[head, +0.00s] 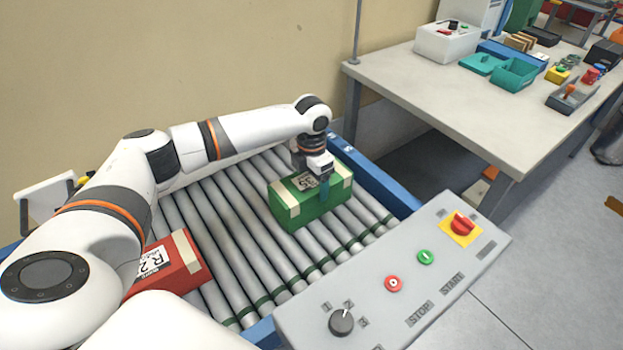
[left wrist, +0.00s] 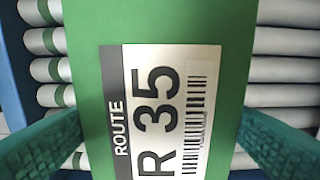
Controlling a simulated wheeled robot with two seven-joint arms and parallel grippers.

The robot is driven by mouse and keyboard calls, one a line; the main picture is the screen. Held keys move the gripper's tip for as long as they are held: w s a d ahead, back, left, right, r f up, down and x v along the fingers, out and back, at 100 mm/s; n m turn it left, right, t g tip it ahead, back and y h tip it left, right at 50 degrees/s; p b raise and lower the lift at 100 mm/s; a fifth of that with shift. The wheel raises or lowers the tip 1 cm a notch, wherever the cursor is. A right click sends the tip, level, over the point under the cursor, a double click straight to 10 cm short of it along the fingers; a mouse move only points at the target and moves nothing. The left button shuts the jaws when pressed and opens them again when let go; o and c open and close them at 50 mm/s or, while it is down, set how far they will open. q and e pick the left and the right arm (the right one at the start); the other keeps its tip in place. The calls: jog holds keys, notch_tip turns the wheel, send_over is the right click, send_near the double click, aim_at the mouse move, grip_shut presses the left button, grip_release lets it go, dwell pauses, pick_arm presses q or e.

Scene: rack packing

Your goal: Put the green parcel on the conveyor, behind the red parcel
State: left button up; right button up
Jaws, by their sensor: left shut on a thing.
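The green parcel (head: 300,205) is at the right part of the roller conveyor (head: 225,230), on or just above the rollers; I cannot tell if it touches them. My left gripper (head: 322,180) is over it with its fingers down its sides, shut on it. In the left wrist view the green parcel (left wrist: 220,40) fills the middle, its label reading "ROUTE R 35", with a finger on each side. The red parcel (head: 185,262), with a white label, sits at the left on the conveyor, partly hidden behind my left arm. My right gripper is not in view.
A control panel (head: 400,300) with a knob and red and green buttons stands along the conveyor's near side. A blue rail (head: 370,175) edges the conveyor. A grey table (head: 480,105) with bins and tools stands at the back right. Bare rollers lie between the parcels.

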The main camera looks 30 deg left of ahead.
pick_arm(q)
jog(key=o, duration=1.3)
notch_tip(320, 180, up, 12)
jog(key=shift+r, duration=0.1)
